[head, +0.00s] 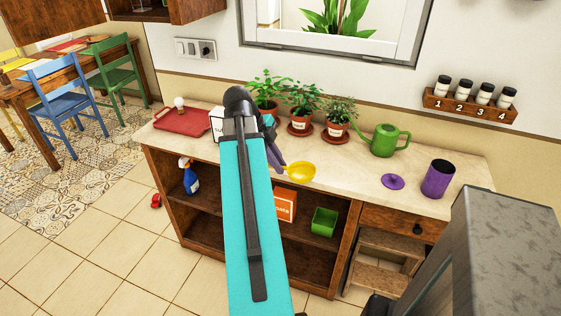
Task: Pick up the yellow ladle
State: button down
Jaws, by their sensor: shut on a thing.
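The yellow ladle (300,173) shows its round bowl just right of my arm, at the front edge of the countertop. Its handle is hidden behind my arm and gripper. My gripper (277,160) is mostly hidden behind my arm's turquoise link, and only a purple-grey part shows beside the ladle's bowl. It is shut on the ladle. I cannot tell whether the ladle touches the counter.
Several potted plants (303,102) stand along the back of the counter (340,165). A green watering can (384,140), purple lid (393,181) and purple canister (437,180) are to the right. A red tray (185,121) is left. Open shelves hold a green box (324,222).

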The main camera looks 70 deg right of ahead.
jog(key=shift+w, duration=0.1)
dwell(0.6)
jog(key=w+a+n+t+h, duration=0.1)
jog(key=w+a+n+t, duration=0.1)
jog(key=w+a+n, duration=0.65)
jog(key=w+a+n+t, duration=0.3)
jog(key=w+n, duration=0.2)
jog(key=w, duration=0.6)
jog(key=w+a+n+t+h, duration=0.1)
jog(key=w+a+n+t, duration=0.1)
jog(key=w+a+n, duration=0.6)
jog(key=w+a+r+n+y, duration=0.2)
jog(key=w+a+n, duration=0.5)
jog(key=a, duration=0.5)
jog(key=w+a+r+n+t+y, duration=0.1)
jog(key=w+a+r+n+y, duration=0.2)
jog(key=w+a+n+y, duration=0.2)
jog(key=w+a+n, duration=0.3)
jog(key=w+a, duration=0.1)
jog(key=a, duration=0.3)
jog(key=shift+w+a+r+t, duration=0.2)
jog(key=shift+w+t, duration=0.1)
